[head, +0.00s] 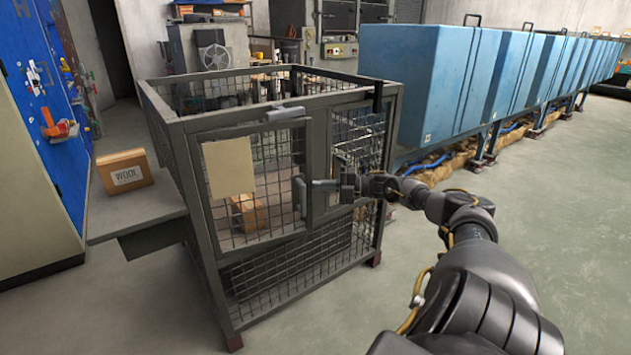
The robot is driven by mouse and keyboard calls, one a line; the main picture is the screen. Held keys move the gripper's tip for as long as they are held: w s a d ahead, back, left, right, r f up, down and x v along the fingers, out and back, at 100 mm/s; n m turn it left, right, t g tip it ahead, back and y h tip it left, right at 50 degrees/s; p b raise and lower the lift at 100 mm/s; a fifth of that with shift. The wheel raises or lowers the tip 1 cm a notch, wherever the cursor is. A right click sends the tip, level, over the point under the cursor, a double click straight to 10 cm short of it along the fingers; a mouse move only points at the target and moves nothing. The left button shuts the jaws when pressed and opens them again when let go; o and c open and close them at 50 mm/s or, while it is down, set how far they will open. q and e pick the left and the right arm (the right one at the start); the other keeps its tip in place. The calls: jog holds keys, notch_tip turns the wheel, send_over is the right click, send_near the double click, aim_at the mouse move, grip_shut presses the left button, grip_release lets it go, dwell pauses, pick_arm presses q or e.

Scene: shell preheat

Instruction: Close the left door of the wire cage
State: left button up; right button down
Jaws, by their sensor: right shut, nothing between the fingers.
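The wire cage (219,290) stands in the middle of the head view, with a dark grey frame and mesh sides. Its left door (204,216) is a framed mesh panel with a tan plate (229,167) on it. The door lies near the cage's front plane; I cannot tell whether it is flush or slightly ajar. A vertical handle (299,196) sits at the door's right edge. My right gripper (318,185) is shut and empty, pointing left beside that edge, at the handle's height. I cannot tell whether it touches the door. My left gripper is out of view.
A cardboard box (247,212) shows inside the cage. Another box (125,171) stands on a grey shelf (110,215) left of the cage. A row of blue tanks (430,85) runs along the back right. The floor (570,230) at the right is clear.

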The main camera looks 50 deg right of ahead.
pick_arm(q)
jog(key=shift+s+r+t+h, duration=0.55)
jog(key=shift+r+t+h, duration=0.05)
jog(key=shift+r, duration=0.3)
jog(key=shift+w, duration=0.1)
